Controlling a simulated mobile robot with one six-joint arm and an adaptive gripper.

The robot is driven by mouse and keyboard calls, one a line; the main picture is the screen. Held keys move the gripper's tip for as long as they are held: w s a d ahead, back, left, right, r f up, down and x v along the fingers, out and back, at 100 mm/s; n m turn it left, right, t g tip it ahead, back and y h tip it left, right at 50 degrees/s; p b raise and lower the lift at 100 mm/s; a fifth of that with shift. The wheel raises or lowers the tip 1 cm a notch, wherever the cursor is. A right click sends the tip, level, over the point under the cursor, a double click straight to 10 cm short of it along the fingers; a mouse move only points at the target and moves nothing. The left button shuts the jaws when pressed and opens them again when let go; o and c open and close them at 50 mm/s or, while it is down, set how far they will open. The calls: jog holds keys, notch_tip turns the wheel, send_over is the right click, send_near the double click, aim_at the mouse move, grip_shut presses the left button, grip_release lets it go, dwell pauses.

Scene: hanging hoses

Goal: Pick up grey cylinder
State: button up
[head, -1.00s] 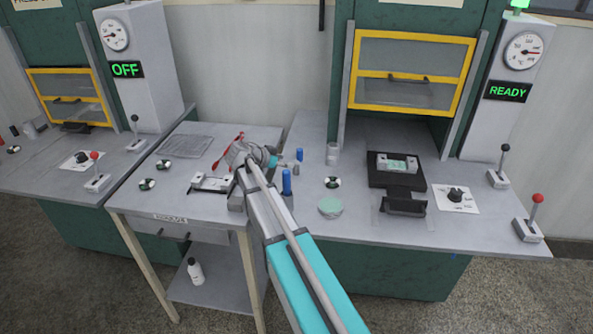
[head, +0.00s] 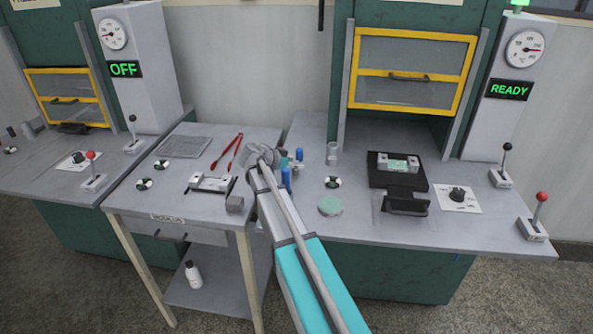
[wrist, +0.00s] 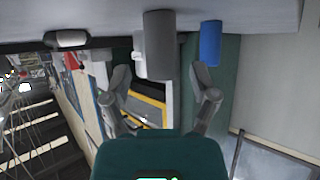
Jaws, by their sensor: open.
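The grey cylinder (wrist: 159,45) stands on the bench, shown upside down in the wrist view. It lies between the lines of the two fingers, close to their tips. My gripper (wrist: 162,80) is open and empty, its fingers spread wider than the cylinder. In the head view the small grey cylinder (head: 297,168) is partly hidden beside my gripper (head: 285,161), which points to the right, low over the bench. A blue cylinder (wrist: 210,43) stands beside the grey one in the wrist view, near the line of one finger.
Red tongs (head: 228,150) lie to the left.

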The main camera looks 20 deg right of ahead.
jog(key=shift+c, duration=0.3)
grip_shut()
dwell(0.3)
jog(key=shift+r, duration=0.2)
notch_tip(320, 180, up, 10)
jog(key=p, duration=1)
jog(key=shift+f, duration=0.2)
dwell(0.4)
